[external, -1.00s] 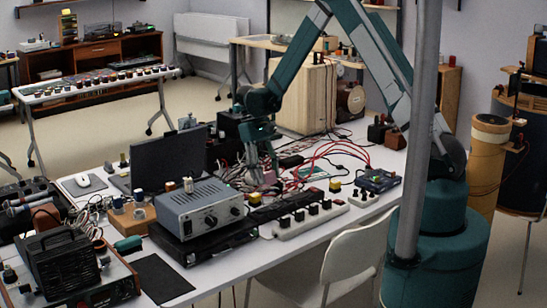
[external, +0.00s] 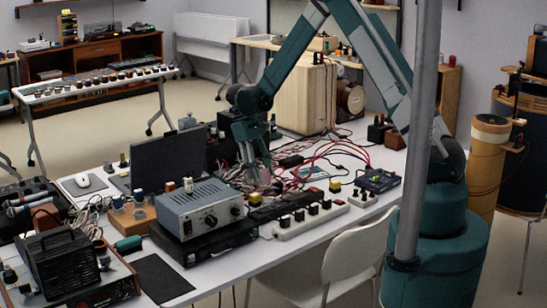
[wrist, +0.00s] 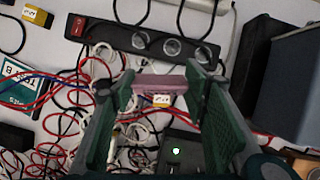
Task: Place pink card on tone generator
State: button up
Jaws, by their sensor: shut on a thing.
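The pink card (wrist: 160,84) is between the two fingertips of my gripper (wrist: 161,90) in the wrist view, and the fingers are shut on it. A small yellow label sits at its lower edge. In the external view my gripper (external: 257,172) points down over the cable clutter, behind and to the right of the tone generator (external: 198,207), a grey-blue box with dials. I cannot make out the card clearly there. In the wrist view the tone generator seems to be the dark grey box (wrist: 292,85) right of the fingers, apart from the card.
A laptop (external: 167,160) stands left of the gripper. A white switch strip (external: 308,218) lies along the front edge, with a chair (external: 358,250) in front.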

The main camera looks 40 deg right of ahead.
jog(key=w+a+r+n+t+h+b, duration=0.1)
jog(key=a+r+n+t+h+b, duration=0.2)
jog(key=a+n, duration=0.5)
notch_tip(320, 180, up, 13)
jog(key=n+t+y+b, duration=0.3)
jog(key=n+t+b, duration=0.4)
jog(key=n, duration=1.7)
send_over(209, 184)
jog(key=s+d, duration=0.1)
jog(key=g, duration=0.1)
jog(key=shift+s+a+r+n+y+b, duration=0.35)
jog(key=shift+a+n+b, duration=0.2)
jog(key=shift+n, duration=0.25)
jog(key=shift+f, duration=0.1)
jog(key=shift+f+b, duration=0.75)
jog(key=shift+f, duration=2.3)
jog(key=shift+f+b, duration=0.5)
jog(key=shift+f, duration=1.4)
